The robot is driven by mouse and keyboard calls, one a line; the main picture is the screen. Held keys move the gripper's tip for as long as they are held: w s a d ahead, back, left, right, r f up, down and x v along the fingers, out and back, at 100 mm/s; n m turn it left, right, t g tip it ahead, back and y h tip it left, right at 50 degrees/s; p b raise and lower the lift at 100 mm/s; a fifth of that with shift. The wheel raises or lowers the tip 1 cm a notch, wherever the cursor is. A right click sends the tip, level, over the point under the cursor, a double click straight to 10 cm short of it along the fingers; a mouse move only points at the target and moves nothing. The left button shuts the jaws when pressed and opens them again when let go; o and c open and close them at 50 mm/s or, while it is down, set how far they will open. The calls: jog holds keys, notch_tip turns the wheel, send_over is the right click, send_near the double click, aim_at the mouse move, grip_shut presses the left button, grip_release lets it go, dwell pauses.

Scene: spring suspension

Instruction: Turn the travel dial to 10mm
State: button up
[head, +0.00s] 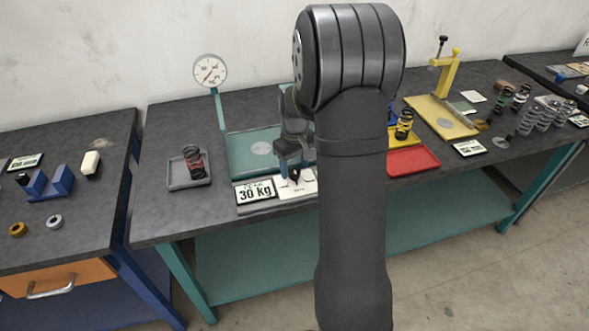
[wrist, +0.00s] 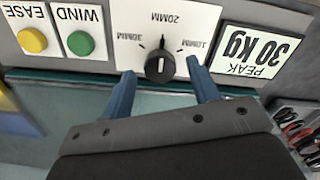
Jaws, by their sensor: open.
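The travel dial (wrist: 160,67) is a round black knob with a white line, on a white plate marked 30MM, 20MM and 10MM. The white line lies nearly along the direction of the 20MM mark (wrist: 163,18). The 10MM mark (wrist: 196,44) is to the right of the knob in the wrist view, and 30MM (wrist: 130,37) is to the left. My gripper (wrist: 160,70) is open, with one blue finger on each side of the dial and a gap visible on both sides. In the head view my gripper (head: 290,166) is over the front panel, partly hidden by my arm.
The 30 kg peak display (wrist: 245,52) is beside the dial plate. A green WIND button (wrist: 80,43) and yellow EASE button (wrist: 32,40) are on the other side. A grey tray (head: 184,181) with a spring and a red tray (head: 413,160) flank the teal test stand (head: 240,160).

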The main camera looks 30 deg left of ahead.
jog(key=shift+f, duration=0.9)
jog(key=shift+c, duration=0.3)
jog(key=c, duration=0.9)
jog(key=shift+m, duration=0.3)
jog(key=m, duration=0.5)
jog(key=shift+r, duration=0.1)
jog(key=m, duration=0.6)
jog(key=shift+a, duration=0.1)
